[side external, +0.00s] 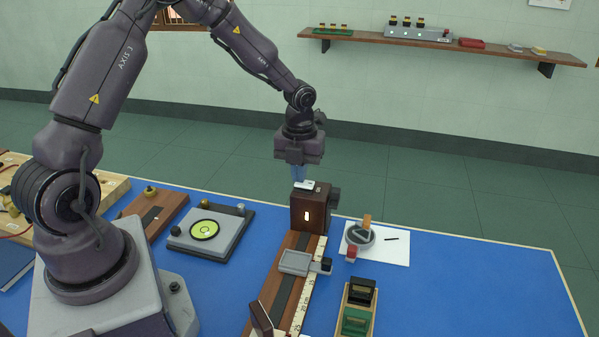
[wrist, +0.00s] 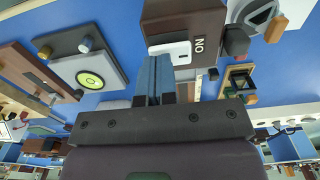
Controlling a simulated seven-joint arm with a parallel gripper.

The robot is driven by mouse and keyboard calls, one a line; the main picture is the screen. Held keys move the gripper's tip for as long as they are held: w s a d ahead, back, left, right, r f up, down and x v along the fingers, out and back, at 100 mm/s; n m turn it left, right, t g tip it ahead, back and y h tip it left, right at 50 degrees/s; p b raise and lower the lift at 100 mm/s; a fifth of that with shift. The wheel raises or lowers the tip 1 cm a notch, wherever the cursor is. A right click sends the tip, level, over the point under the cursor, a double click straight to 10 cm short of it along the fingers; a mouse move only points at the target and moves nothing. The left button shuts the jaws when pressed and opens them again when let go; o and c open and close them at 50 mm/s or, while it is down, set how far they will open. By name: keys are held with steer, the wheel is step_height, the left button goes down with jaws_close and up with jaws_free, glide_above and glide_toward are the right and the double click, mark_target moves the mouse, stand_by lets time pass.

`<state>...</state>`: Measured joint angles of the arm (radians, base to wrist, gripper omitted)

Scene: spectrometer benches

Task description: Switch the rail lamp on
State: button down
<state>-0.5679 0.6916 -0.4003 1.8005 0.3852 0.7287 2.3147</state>
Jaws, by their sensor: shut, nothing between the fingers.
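The rail lamp (side external: 311,208) is a dark brown box at the far end of the wooden rail (side external: 281,270). A bright, pale slit shows on its front face. On its top is a white switch plate (side external: 304,185), which also shows in the wrist view (wrist: 169,54) with a dark slot and the word ON beside it. My gripper (side external: 299,179) points down, with its blue fingers together and empty, directly over the lamp's top. In the wrist view the fingertips (wrist: 153,58) overlap one end of the switch plate; I cannot tell whether they touch it.
A grey instrument with a yellow-green dial (side external: 204,230) lies left of the rail. A round grey holder (side external: 360,235) stands on white paper at right. A tray (side external: 346,325) with dark and green blocks is in front. Bare blue bench (side external: 480,285) lies at right.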

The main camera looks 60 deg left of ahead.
mark_target(306, 183)
steer(key=shift+f, duration=0.25)
steer(key=shift+s+f, duration=0.1)
steer(key=shift+f, duration=0.1)
stand_by(0.3)
steer(key=shift+w+d+r, duration=0.25)
steer(key=shift+w+d, duration=0.3)
steer(key=shift+w, duration=0.05)
step_height(306, 183, up, 14)
stand_by(0.5)
